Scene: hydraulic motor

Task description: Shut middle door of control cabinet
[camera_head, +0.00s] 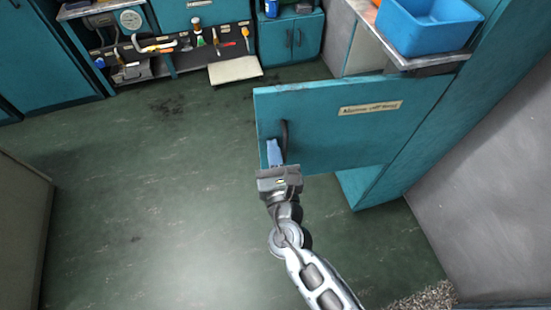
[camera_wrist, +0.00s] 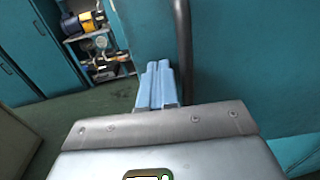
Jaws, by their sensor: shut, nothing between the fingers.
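The teal middle door (camera_head: 345,135) of the control cabinet (camera_head: 470,75) stands open, swung out into the room, with a worn label near its upper edge. A dark bar handle (camera_head: 285,140) is on the door's left end; it also shows as a vertical bar in the wrist view (camera_wrist: 183,45). My gripper (camera_head: 274,150) is in front of the door beside the handle. Its blue fingers (camera_wrist: 157,84) are together and empty, just left of the handle in the wrist view. I cannot tell whether they touch the door.
A blue bin (camera_head: 425,22) sits on a worktop behind the door. A teal workbench with tools (camera_head: 200,42) stands at the back, with a pale board (camera_head: 235,70) sticking out low. A grey-brown cabinet (camera_head: 22,230) is at the left edge. The green floor (camera_head: 150,190) between is clear.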

